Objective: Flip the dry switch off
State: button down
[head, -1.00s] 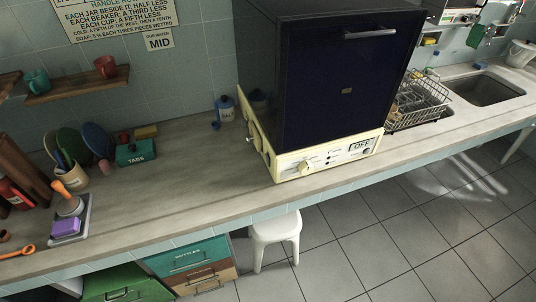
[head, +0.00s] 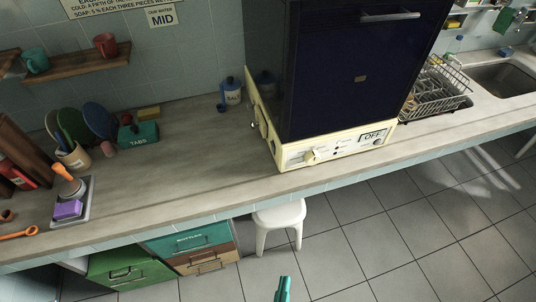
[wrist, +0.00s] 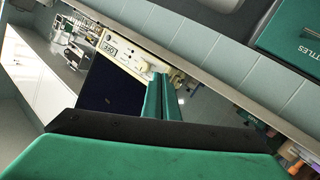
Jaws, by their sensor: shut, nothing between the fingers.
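A dark blue dishwasher-like machine (head: 365,75) stands on the counter with a cream control panel (head: 292,158) along its base. The panel carries a knob (head: 312,156), small controls and a display reading OFF (head: 374,135). The dry switch is too small to tell among these controls. The wrist view shows the panel (wrist: 138,63) and its OFF display (wrist: 108,47) beyond my fingers, tilted. My gripper (wrist: 161,95) is shut and empty, its green fingers together. In the head view its green tip (head: 284,287) shows at the bottom edge, below the panel and apart from it.
A white stool (head: 280,217) stands below the counter front. A dish rack (head: 435,90) and a sink (head: 500,80) lie to the right. A blue-lidded salt jar (head: 231,92) and a teal tabs box (head: 139,135) stand left of the machine. The counter between is mostly clear.

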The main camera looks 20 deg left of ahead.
jog(key=w+a+r+n+y, duration=0.1)
jog(key=w+a+n, duration=0.4)
jog(key=w, duration=0.3)
jog(key=w+a+r+n+y, duration=0.2)
jog(key=w+a+n, duration=0.3)
jog(key=w+n, duration=0.2)
jog(key=w+a+r+n+t+y, duration=0.1)
jog(key=w+a+n, duration=0.4)
jog(key=w, duration=0.5)
jog(key=shift+w+a+r+n+y, duration=0.3)
jog(key=shift+r+n+y, duration=0.1)
jog(key=shift+n+y, duration=0.15)
jog(key=x, duration=1)
jog(key=shift+r, duration=0.15)
jog(key=shift+w+d, duration=0.5)
jog(key=shift+d, duration=0.35)
jog(key=shift+w+d+r, duration=0.15)
jog(key=shift+w+d, duration=0.4)
jog(key=shift+d, duration=0.3)
jog(key=shift+d, duration=0.1)
